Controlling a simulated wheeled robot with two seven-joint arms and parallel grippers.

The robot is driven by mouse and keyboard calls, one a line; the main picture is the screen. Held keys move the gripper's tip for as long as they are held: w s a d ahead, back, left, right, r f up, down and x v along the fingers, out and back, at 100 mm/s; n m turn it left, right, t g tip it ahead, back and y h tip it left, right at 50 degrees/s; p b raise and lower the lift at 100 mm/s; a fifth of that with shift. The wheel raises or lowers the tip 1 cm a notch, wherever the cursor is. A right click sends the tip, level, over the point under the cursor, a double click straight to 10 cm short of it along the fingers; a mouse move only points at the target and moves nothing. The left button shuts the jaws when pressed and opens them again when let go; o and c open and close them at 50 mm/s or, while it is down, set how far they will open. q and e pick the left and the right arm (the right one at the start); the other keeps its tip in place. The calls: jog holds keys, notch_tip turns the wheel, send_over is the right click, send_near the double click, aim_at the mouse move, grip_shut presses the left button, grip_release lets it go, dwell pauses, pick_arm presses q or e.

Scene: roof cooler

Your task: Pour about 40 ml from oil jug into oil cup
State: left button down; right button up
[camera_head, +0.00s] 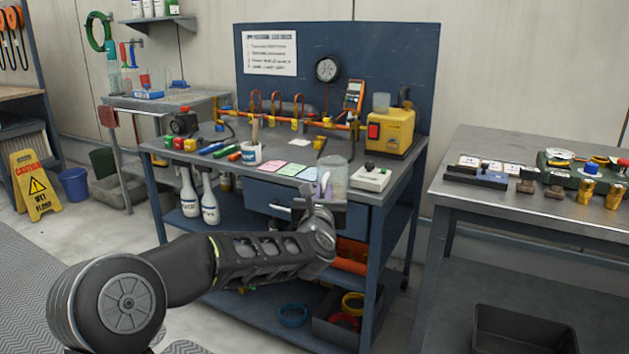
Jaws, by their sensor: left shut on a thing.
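My left gripper (312,198) is at the front edge of the main bench, above the drawer front. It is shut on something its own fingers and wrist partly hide. A clear, see-through container (337,172), which looks like the oil jug, stands roughly upright right behind and above the fingers. A small pale purple part (323,185) shows between them. I cannot tell the liquid level in it, nor whether its base touches the bench. I cannot single out the oil cup for certain. My right gripper is not in view.
Copper pipework runs along the back. A second table (460,205) with fittings stands at right, across a gap.

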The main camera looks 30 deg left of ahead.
pick_arm(q)
jog(key=d+f+m+t+h, duration=0.15)
jog(key=d+f+h, duration=0.25)
jog(key=d+f, duration=0.65)
jog(key=s+d+f+m+h, duration=0.1)
jog(key=s+d+f, duration=0.2)
jog(key=f, duration=0.3)
jog(key=s+d+f+m+h, duration=0.2)
jog(key=s+d+f, duration=0.2)
jog(key=s+f, duration=0.2)
jog(key=shift+s+d+f, duration=0.15)
jog(key=shift+d+f, duration=0.1)
jog(key=shift+f, duration=0.15)
